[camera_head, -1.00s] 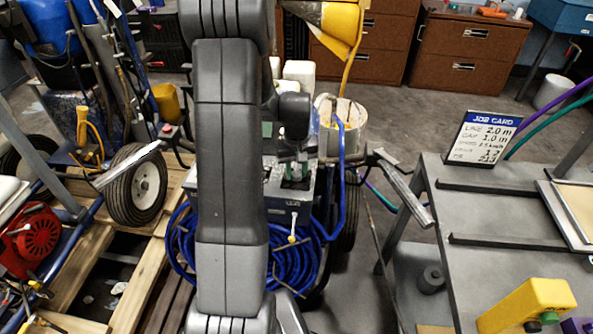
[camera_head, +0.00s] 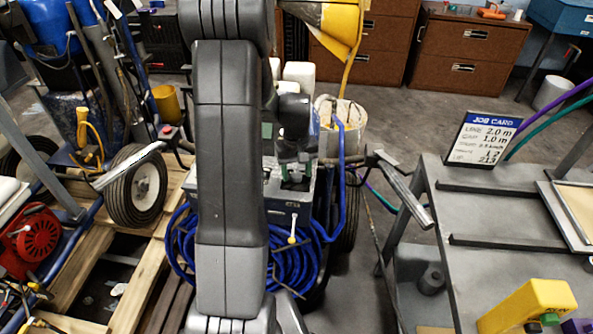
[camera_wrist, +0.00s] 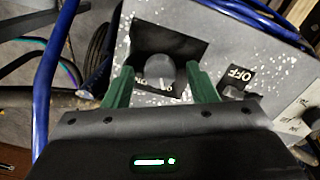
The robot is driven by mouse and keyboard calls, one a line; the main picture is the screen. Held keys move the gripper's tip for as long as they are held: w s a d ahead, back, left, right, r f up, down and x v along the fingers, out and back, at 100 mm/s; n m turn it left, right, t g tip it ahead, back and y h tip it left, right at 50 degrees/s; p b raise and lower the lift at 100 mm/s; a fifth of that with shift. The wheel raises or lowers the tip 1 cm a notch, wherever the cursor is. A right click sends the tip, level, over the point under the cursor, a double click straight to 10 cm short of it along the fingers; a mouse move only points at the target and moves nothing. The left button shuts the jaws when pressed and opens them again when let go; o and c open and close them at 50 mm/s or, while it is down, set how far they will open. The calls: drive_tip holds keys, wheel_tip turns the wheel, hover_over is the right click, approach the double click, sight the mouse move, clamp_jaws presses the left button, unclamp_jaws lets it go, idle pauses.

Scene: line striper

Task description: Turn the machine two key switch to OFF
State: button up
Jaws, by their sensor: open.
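The machine's grey speckled control box (camera_wrist: 215,32) fills the upper part of the wrist view. A round dark knob (camera_wrist: 160,69) sits on a dark label plate in a recess of the box. White lettering shows beside it, partly covered and hard to read. My gripper (camera_wrist: 160,76) is open, with one green finger on each side of the knob and gaps visible to both. A second dark switch with an OFF label (camera_wrist: 238,76) is just right of the right finger. In the head view, my gripper (camera_head: 297,172) is over the box (camera_head: 290,204), largely hidden by my arm.
A grey table (camera_head: 490,205) with a job card (camera_head: 483,138) stands to the right. A wheeled machine (camera_head: 137,185) stands left.

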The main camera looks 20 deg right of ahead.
sight(296, 174)
wheel_tip(296, 174, up, 14)
idle(0.5)
drive_tip(key=shift+f, duration=0.15)
wheel_tip(296, 174, down, 14)
drive_tip(key=shift+r, duration=0.1)
idle(0.4)
drive_tip(key=shift+r, duration=0.1)
